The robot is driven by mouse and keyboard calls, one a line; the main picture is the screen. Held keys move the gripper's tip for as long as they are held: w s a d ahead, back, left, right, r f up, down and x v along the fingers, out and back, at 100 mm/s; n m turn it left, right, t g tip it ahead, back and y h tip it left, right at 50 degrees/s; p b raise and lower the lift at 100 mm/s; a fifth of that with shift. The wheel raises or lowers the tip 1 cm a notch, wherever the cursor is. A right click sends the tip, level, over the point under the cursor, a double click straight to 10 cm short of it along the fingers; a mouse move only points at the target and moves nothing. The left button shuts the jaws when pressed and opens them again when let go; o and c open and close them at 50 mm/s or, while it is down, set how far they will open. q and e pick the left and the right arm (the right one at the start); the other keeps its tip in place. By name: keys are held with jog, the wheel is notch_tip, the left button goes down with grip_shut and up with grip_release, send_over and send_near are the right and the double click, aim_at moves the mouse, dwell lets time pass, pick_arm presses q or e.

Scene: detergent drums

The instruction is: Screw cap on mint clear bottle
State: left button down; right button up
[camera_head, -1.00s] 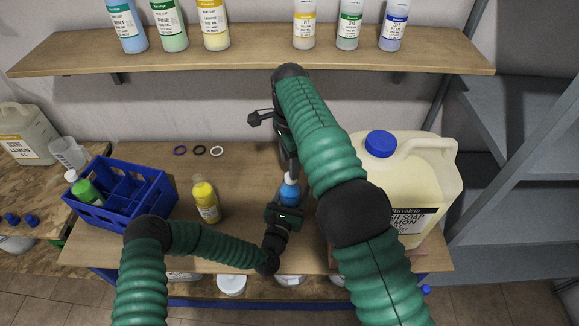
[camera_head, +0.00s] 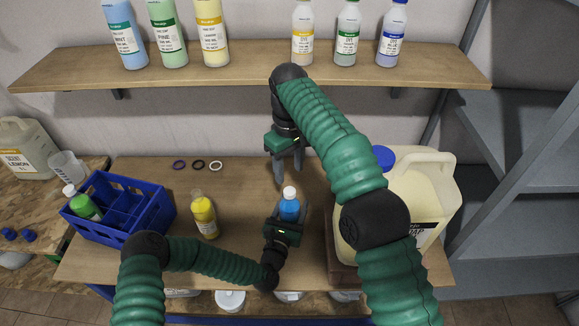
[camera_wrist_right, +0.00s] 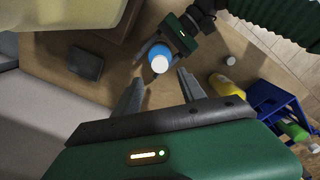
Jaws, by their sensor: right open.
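The mint bottle (camera_head: 289,210), with blue contents, stands upright on the table with a white cap (camera_head: 289,192) on its top. My left gripper (camera_head: 289,214) is shut around its body from the front. My right gripper (camera_head: 289,173) is open and empty, pointing down behind and above the bottle, apart from the cap. In the right wrist view, the white cap (camera_wrist_right: 160,64) shows just beyond the two spread fingers (camera_wrist_right: 160,78), with the blue body (camera_wrist_right: 159,50) behind it. Whether the cap is fully tight cannot be told.
A yellow bottle (camera_head: 204,217) and a blue crate (camera_head: 117,228) holding a green bottle stand left. A large cream jug (camera_head: 420,190) stands close on the right. Several rings (camera_head: 198,164) lie at the back. A shelf (camera_head: 250,72) with bottles hangs above.

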aim_at(289, 190)
jog(key=shift+r+n, duration=0.1)
jog(key=shift+n, duration=0.3)
notch_tip(289, 190, down, 8)
jog(key=shift+f, duration=0.1)
dwell(0.4)
grip_shut()
jog(key=shift+o, duration=0.6)
grip_release()
